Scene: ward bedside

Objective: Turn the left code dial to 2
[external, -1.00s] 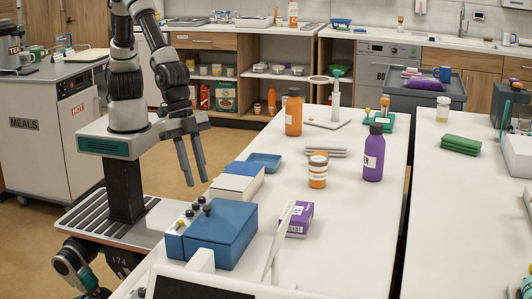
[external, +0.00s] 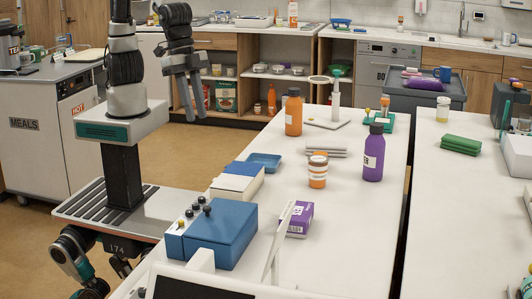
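A blue box (external: 226,236) stands at the near left end of the white table. Its left side carries a blue control panel (external: 174,246) with several small dark knobs (external: 195,207) and a yellow one (external: 182,224). Which knob is the left code dial, and what it reads, is too small to tell. My gripper (external: 198,118) hangs fingers down, well above and behind the box, beyond the table's left edge. Its two fingers are apart with nothing between them.
A white box with a blue top (external: 238,177), a blue tray (external: 265,162), a purple carton (external: 299,220), an orange bottle (external: 293,113), a pill jar (external: 317,172) and a purple bottle (external: 374,153) stand on the table (external: 340,230).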

